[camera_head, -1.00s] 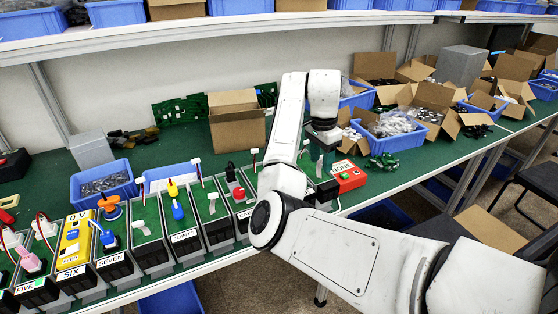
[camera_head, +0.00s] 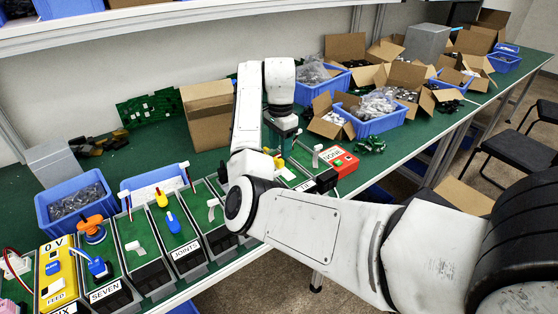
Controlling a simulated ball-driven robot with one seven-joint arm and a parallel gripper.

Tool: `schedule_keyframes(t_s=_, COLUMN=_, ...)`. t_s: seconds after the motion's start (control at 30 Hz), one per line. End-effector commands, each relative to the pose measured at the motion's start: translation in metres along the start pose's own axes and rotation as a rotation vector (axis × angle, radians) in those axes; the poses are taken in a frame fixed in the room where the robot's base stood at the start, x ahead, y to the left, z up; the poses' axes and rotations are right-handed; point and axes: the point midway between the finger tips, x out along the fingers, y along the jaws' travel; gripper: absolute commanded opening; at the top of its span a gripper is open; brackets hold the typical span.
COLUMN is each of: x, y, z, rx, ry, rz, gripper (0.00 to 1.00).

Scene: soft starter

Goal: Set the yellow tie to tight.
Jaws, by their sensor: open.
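Two yellow parts could be the yellow tie, and I cannot tell which is. A yellow lever (camera_head: 161,198) stands at the back of the module labelled JOINTS (camera_head: 188,250), behind a blue lever (camera_head: 173,223). A small yellow piece (camera_head: 279,161) shows beside my arm, just below my gripper. My gripper (camera_head: 284,146) points down over the modules at the right end of the row and is open. Its fingertips are small and partly hidden, and contact with the yellow piece cannot be told. My forearm hides several modules of the row.
A red box labelled NONE (camera_head: 341,166) stands right of my gripper. A cardboard box (camera_head: 208,115) stands behind my arm. Blue bins (camera_head: 75,198) and open cartons line the bench (camera_head: 430,125). A shelf (camera_head: 150,20) runs above. Chairs (camera_head: 515,155) stand at the right.

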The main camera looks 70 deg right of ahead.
Motion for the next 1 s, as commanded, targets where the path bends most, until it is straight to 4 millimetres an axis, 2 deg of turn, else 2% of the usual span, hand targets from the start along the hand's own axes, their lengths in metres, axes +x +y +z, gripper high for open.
schedule_keyframes(t_s=0.03, x=0.013, y=0.001, z=-0.001, rx=0.0, ry=0.003, rz=0.002, gripper=0.47)
schedule_keyframes(t_s=0.1, x=0.023, y=0.001, z=-0.001, rx=0.0, ry=0.002, rz=0.001, gripper=0.47)
schedule_keyframes(t_s=0.3, x=0.042, y=0.0, z=0.0, rx=-0.001, ry=-0.001, rz=0.001, gripper=0.47)
schedule_keyframes(t_s=0.7, x=0.049, y=0.0, z=0.0, rx=0.0, ry=0.0, rz=-0.002, gripper=0.47)
schedule_keyframes(t_s=1.0, x=0.049, y=0.0, z=0.0, rx=-0.001, ry=0.0, rz=-0.001, gripper=0.18)
